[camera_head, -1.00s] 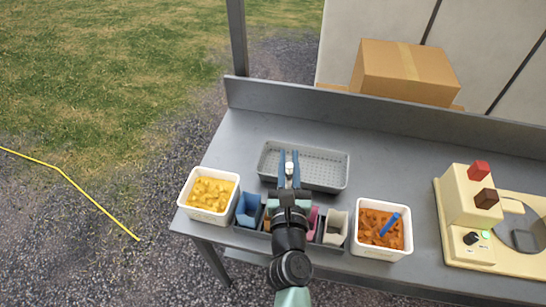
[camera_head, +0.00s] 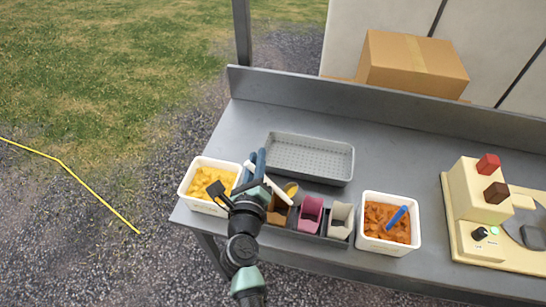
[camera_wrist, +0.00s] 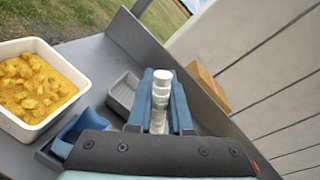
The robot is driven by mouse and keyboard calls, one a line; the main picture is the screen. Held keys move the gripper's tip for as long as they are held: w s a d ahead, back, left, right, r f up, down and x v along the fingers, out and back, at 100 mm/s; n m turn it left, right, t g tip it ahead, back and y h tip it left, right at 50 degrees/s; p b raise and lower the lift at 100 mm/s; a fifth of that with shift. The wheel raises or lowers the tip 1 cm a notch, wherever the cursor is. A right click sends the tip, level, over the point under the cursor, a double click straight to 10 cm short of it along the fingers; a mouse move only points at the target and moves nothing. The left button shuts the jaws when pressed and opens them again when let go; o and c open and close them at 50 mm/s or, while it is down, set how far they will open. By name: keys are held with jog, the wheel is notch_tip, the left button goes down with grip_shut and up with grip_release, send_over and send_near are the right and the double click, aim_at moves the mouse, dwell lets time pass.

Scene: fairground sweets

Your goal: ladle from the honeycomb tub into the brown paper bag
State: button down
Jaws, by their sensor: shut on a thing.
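The honeycomb tub (camera_head: 186,192) is white, holds yellow lumps, and stands at the left end of the table. It also shows at the left of the wrist view (camera_wrist: 40,132). The brown paper bag (camera_head: 276,215) stands in the dark rack, partly hidden by my arm. My gripper (camera_head: 258,163) is shut on the ladle's pale handle (camera_head: 277,192), between the tub and the bag. In the wrist view the ridged handle (camera_wrist: 162,95) is between the blue fingers. A small round yellow patch (camera_head: 291,188), perhaps the ladle's bowl, shows above the brown bag; its contents are unclear.
Pink (camera_head: 310,214) and white (camera_head: 340,220) bags stand right of the brown one. The blue bag (camera_wrist: 77,132) is beside the honeycomb tub. An empty grey tray (camera_head: 310,157) lies behind. Another white tub (camera_head: 388,247) holds orange-brown pieces and a blue scoop; a cream machine (camera_head: 480,215) stands farther right.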

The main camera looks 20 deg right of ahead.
jog(key=w+a+f+n+g+h+b, duration=0.1)
jog(key=w+a+f+n+b, duration=0.1)
jog(key=f+n, duration=0.5)
notch_tip(320, 180, down, 2)
jog(key=w+a, duration=0.1)
jog(key=a, duration=0.1)
jog(key=shift+w+a+f+g, duration=0.2)
jog(key=shift+a+g, duration=0.1)
jog(key=shift+a, duration=0.1)
dwell(0.6)
